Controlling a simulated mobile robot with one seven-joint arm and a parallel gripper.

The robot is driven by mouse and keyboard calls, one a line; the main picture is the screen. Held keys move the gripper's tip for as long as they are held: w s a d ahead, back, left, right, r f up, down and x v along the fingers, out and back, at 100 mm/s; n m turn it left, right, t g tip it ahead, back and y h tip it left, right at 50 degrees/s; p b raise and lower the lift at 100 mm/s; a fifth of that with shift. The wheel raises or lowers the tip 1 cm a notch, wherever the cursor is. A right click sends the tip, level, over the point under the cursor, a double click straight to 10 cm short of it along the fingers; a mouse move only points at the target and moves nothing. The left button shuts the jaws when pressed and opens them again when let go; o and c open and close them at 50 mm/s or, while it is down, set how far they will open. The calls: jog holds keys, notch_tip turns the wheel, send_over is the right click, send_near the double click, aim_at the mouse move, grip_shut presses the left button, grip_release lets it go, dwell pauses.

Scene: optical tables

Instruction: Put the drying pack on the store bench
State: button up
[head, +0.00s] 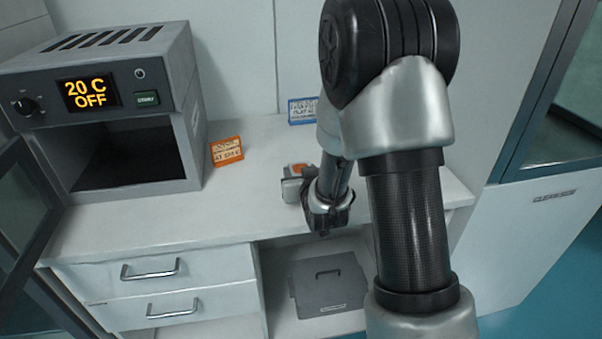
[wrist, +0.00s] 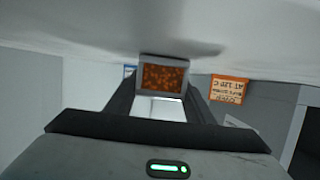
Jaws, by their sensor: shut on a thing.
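The drying pack, a small pale grey pack with a window of orange beads (wrist: 164,77), sits between my fingertips in the wrist view. Its pale side and orange top also show in the head view (head: 291,188), left of my wrist. My gripper (wrist: 160,96) is shut on the pack. In the head view my gripper (head: 322,212) is over the front part of the white bench top (head: 150,229), partly hidden by my own arm. A shadow lies on the white surface close to the pack. I cannot tell whether the pack touches the bench.
An oven (head: 135,110) reading "20 C OFF" stands at the left, its door (head: 25,200) open and its chamber dark. An orange card (head: 227,152) stands beside it. A blue card (head: 302,110) is at the back. A grey lidded box (head: 328,285) sits on the shelf below.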

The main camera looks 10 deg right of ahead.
jog(key=shift+f, duration=0.15)
jog(key=o, duration=1.1)
jog(key=shift+o, duration=0.2)
